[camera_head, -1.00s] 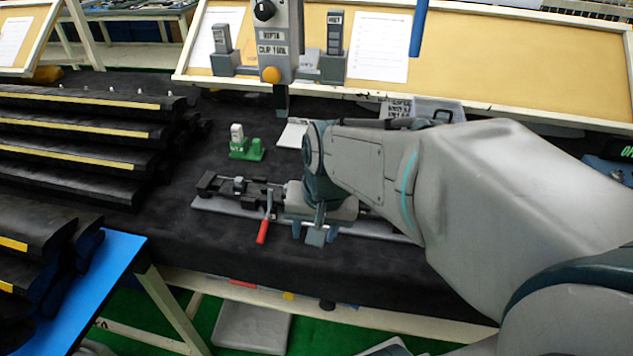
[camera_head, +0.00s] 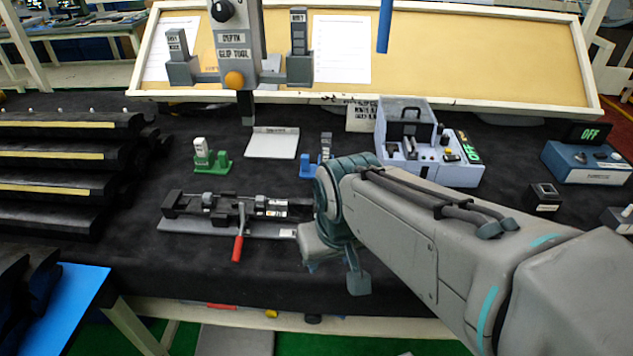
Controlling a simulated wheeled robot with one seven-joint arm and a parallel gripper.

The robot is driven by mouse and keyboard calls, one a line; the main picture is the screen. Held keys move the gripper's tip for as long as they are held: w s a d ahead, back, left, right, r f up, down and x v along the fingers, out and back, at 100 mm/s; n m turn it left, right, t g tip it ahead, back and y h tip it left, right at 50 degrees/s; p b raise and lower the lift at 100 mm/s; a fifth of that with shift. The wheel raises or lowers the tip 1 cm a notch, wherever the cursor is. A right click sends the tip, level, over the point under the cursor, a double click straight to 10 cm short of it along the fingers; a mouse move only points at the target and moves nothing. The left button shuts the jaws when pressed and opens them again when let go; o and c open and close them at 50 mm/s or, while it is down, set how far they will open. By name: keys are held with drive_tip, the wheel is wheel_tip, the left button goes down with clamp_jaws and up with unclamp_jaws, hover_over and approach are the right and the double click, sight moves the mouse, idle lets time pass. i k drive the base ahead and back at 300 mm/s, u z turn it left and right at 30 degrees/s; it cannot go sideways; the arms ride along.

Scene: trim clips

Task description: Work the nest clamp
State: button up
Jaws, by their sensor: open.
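The nest (camera_head: 225,228) is a long grey plate with black blocks and rails, lying on the dark bench left of centre. Its clamp has a red-handled lever (camera_head: 238,248), whose handle points down toward the bench's front edge. My gripper (camera_head: 335,272) is open at the right end of the nest plate, to the right of the red handle and apart from it. The wrist hides part of the fingers and the far right end of the plate. I cannot tell whether the gripper touches the plate.
Behind the nest stand a green block (camera_head: 212,160), a white plate (camera_head: 272,143) and a blue block (camera_head: 318,162). The clip tool (camera_head: 236,45) hangs above. Black stepped racks (camera_head: 60,170) fill the left. A grey-blue machine (camera_head: 425,150) and a control box (camera_head: 588,160) are at right.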

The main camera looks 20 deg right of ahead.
sight(239, 243)
drive_tip(key=u, duration=0.6)
